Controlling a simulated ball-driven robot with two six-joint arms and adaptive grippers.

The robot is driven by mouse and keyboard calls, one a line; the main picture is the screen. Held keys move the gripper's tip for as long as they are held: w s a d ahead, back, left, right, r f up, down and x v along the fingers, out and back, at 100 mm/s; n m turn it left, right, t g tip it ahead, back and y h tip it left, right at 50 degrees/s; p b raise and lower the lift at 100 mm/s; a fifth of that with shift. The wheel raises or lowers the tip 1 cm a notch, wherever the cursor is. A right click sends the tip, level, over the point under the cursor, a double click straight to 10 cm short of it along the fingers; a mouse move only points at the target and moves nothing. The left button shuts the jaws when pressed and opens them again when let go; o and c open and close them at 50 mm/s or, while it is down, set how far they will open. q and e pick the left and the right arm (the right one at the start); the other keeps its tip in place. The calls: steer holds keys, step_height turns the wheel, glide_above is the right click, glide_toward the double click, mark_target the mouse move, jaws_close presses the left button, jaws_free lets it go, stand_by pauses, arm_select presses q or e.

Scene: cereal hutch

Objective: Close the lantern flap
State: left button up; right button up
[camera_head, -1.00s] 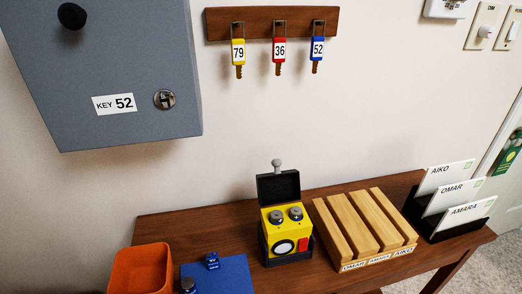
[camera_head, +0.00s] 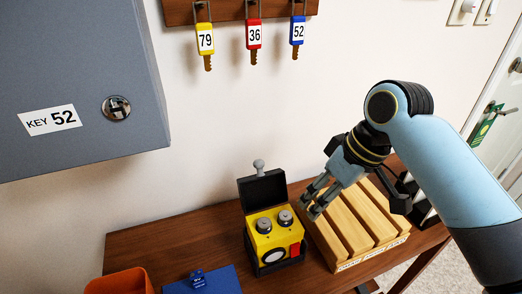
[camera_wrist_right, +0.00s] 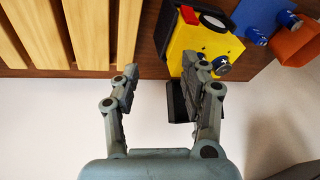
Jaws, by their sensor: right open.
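The yellow lantern (camera_head: 272,236) stands on the wooden table with two grey round cells in its top. Its black flap (camera_head: 263,189) stands open and upright at the back, with a grey knob (camera_head: 258,166) on its edge. My right gripper (camera_head: 311,207) is open and empty, just right of the lantern and above the slatted wooden rack. In the right wrist view the lantern (camera_wrist_right: 196,45) lies beyond the right-hand finger, which covers part of it. The flap (camera_wrist_right: 178,100) is partly hidden behind that finger. My left gripper is not in view.
The slatted rack (camera_head: 352,222) is right of the lantern, under my right arm. A blue mat (camera_head: 215,281) and an orange bin (camera_head: 130,281) are to the left. A grey key cabinet (camera_head: 75,90) and hanging keys (camera_head: 254,36) are on the wall.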

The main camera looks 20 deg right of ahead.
mark_target(261, 160)
steer(key=w+a+r+n+g+y, duration=0.1)
steer(key=w+a+r+n, duration=0.1)
steer(key=w+r, duration=0.35)
steer(key=w+a+r+n+y, duration=0.1)
steer(key=w+r+n+y, duration=0.15)
steer(key=r, duration=0.65)
steer(key=shift+h, duration=0.45)
steer(key=p+x, duration=0.1)
steer(key=x, duration=1)
steer(key=shift+w+a, duration=0.1)
steer(key=shift+w, duration=0.05)
steer(key=shift+r, duration=0.1)
jaws_close()
